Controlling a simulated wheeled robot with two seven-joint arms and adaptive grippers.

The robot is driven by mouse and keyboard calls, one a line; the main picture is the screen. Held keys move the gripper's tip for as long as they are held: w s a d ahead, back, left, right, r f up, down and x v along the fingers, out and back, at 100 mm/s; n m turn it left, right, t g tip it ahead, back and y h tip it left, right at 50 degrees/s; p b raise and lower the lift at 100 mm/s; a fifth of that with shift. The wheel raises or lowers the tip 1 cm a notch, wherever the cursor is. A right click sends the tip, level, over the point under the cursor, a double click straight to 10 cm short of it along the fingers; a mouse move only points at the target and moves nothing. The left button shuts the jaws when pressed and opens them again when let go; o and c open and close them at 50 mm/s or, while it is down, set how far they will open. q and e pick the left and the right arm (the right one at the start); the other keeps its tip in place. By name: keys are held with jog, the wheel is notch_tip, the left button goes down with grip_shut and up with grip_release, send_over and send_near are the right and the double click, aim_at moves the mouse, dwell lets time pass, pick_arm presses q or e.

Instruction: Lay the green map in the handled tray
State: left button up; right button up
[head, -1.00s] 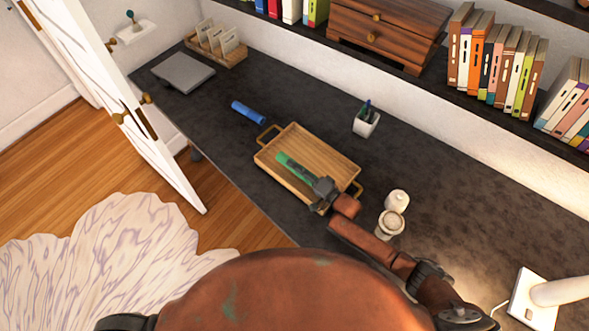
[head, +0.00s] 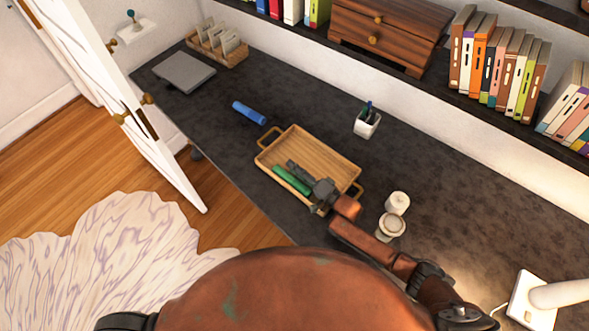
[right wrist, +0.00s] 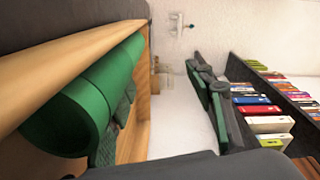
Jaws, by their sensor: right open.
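The green map (head: 291,180) is a rolled tube. It lies in the wooden handled tray (head: 322,151), along the tray's near-left wall. In the right wrist view the green map (right wrist: 88,105) is large at the left, next to the pale wooden wall. My right gripper (head: 297,172) is over the tray, open, with a dark finger beside the map. In the right wrist view the right gripper (right wrist: 172,112) has its fingers spread, with one finger partly hidden behind the map. My left gripper is not in view.
A blue roll (head: 249,112) lies beyond the tray's far-left handle. A white pen cup (head: 367,122) stands behind the tray, and a pale jar (head: 391,224) stands to its right. A grey closed laptop-like slab (head: 184,72) lies at the far left. The dark desktop between them is clear.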

notch_tip(320, 180, up, 10)
dwell(0.6)
dwell(0.5)
